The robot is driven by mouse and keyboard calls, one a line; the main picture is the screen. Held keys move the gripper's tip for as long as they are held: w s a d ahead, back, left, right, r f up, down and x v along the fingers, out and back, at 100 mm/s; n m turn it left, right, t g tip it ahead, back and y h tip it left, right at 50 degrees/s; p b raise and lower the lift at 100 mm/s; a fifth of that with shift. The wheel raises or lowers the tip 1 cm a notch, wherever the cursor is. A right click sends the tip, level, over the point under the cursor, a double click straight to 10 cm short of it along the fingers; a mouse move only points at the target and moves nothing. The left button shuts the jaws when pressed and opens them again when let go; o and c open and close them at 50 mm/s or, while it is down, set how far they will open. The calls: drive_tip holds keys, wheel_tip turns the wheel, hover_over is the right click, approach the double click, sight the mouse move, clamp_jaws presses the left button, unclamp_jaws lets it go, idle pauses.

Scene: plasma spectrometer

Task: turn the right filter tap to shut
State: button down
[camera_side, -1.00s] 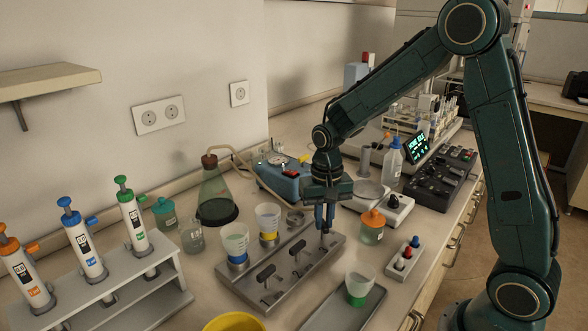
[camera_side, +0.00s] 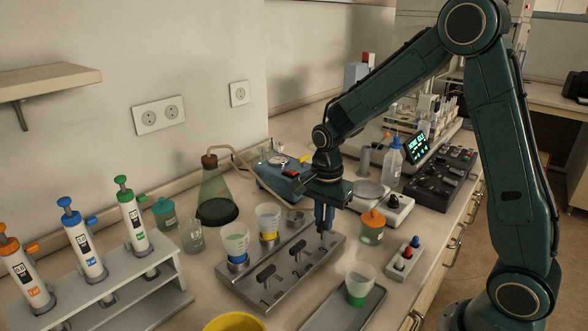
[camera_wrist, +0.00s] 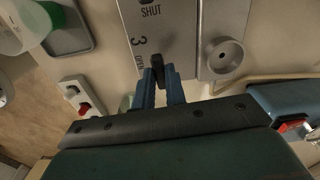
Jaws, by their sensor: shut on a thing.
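The grey filter manifold (camera_side: 250,289) lies on the bench with three black taps along it. The left tap (camera_side: 266,272) and middle tap (camera_side: 297,248) are clear of me. My gripper (camera_side: 325,224) points down at the right end, its blue fingers shut on the right filter tap. In the wrist view, the right tap's black handle (camera_wrist: 158,74) sits between my fingertips (camera_wrist: 160,88), beside the marks "3" and "OPEN"; "SHUT" is printed farther up. My fingers hide part of the tap, so its exact angle is unclear.
Cups stand in the left (camera_side: 236,240) and middle (camera_side: 268,219) manifold holders; the right holder (camera_wrist: 224,57) is empty. An orange-lidded jar (camera_side: 372,227) is close right of my gripper. A green-based cup (camera_side: 359,285) stands in front, and a blue pump (camera_side: 280,180) behind.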

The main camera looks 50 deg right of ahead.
drive_tip(key=shift+r+m, duration=0.1)
drive_tip(key=shift+m, duration=0.4)
drive_tip(key=c, duration=1.4)
unclamp_jaws()
drive_tip(key=shift+c, duration=0.2)
wheel_tip(320, 180, up, 14)
wheel_tip(320, 180, up, 8)
idle(0.9)
